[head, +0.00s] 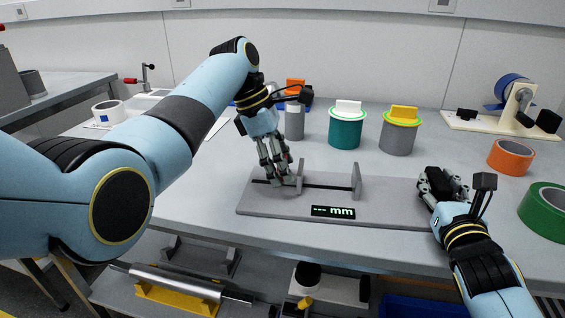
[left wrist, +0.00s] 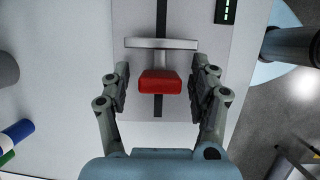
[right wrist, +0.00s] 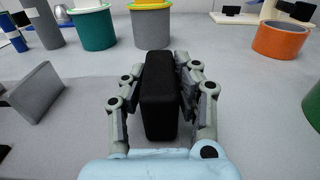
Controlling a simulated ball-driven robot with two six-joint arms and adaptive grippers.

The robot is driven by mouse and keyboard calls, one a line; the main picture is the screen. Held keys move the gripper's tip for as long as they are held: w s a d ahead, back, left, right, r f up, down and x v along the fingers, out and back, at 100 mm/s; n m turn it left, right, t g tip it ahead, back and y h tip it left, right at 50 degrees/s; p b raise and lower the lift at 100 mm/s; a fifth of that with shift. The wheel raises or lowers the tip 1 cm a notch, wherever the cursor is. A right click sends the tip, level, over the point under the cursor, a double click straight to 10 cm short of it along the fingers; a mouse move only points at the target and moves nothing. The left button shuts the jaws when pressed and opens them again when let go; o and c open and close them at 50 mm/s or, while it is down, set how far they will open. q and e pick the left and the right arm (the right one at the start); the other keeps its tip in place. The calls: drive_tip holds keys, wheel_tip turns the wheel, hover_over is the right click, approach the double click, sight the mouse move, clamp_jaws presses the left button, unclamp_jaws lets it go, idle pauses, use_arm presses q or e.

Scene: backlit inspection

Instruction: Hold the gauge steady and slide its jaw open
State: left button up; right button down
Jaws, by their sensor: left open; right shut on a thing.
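The gauge is a flat grey plate (head: 390,213) on the table, with a dark slot and a display (head: 325,211) reading "--- mm". A sliding jaw (head: 299,174) stands in the slot left of a second upright plate (head: 357,180), with a gap between them. In the left wrist view a red knob (left wrist: 159,82) sits beside the jaw plate (left wrist: 150,43). My left gripper (head: 280,178) is open, one finger on each side of the knob. My right gripper (head: 440,187) is shut on a black grip block (right wrist: 159,98) at the plate's right end.
A teal canister (head: 345,132) and a grey canister (head: 398,137) stand behind the gauge. An orange tape roll (head: 510,157) and a green tape roll (head: 546,207) lie at the right. A tape dispenser (head: 510,105) is at the back right. The table behind the plate is partly clear.

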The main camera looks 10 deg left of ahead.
drive_tip(key=shift+f, duration=0.25)
use_arm(q)
clamp_jaws()
drive_tip(key=shift+s+a, duration=0.15)
drive_tip(key=shift+a, duration=2.05)
unclamp_jaws()
drive_tip(key=v, duration=0.7)
drive_tip(key=shift+r, duration=0.3)
drive_tip(key=shift+s, duration=0.1)
